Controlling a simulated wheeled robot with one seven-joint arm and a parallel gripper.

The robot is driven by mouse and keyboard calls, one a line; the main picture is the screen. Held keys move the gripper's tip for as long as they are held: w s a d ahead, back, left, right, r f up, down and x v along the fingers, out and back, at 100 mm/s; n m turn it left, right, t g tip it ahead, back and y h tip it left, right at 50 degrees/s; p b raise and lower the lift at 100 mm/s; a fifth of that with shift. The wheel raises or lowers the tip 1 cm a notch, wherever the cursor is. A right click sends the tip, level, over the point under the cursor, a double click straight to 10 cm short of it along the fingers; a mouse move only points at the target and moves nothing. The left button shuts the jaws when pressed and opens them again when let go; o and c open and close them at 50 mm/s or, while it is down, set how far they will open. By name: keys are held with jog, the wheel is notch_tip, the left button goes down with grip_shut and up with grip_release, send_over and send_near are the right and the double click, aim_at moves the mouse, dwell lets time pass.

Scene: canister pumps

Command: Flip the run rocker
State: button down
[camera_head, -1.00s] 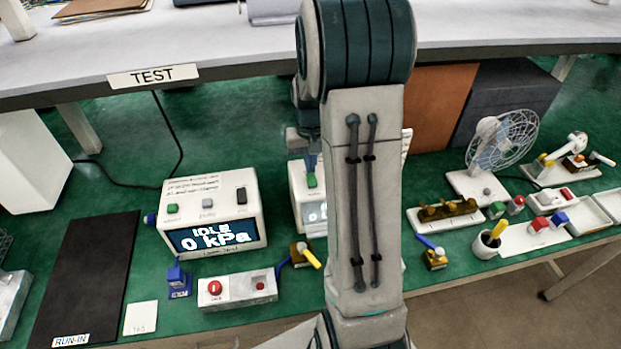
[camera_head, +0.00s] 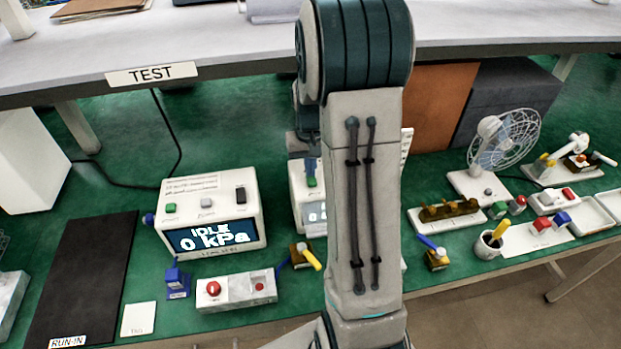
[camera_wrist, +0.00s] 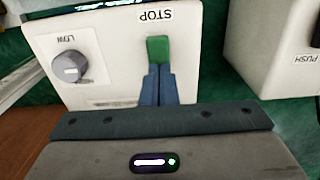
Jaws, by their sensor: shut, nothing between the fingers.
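A green rocker (camera_wrist: 158,48) stands on the face of a white box (camera_wrist: 112,60) in the wrist view, beside a label that reads STOP upside down. The two blue fingers of my gripper (camera_wrist: 157,72) are shut together with nothing between them. Their tips are at the near end of the green rocker; I cannot tell if they touch. In the head view the green rocker (camera_head: 311,182) shows just below my gripper (camera_head: 310,170), and my arm hides much of that box (camera_head: 297,190).
A grey knob (camera_wrist: 70,67) marked LOW sits on the same box. Another white box (camera_wrist: 280,50) marked PUSH stands close at the right. In the head view a pressure display box (camera_head: 212,215) reads IDLE, 0 kPa, and a shelf edge (camera_head: 230,64) runs behind.

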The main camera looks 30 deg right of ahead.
jog(key=shift+f, duration=0.1)
jog(key=shift+r+p, duration=2.35)
jog(key=shift+r, duration=1.2)
jog(key=s+a+r+n+t+b, duration=0.1)
jog(key=s+a+r+t, duration=0.1)
jog(key=s+a+r, duration=0.3)
jog(key=s+a+r+n+t+b, duration=0.1)
jog(key=s+a+r+n, duration=0.1)
jog(key=s+a+r, duration=0.3)
jog(key=s+a, duration=0.4)
jog(key=s, duration=0.5)
jog(key=shift+s+r+t, duration=0.15)
jog(key=shift+t, duration=0.25)
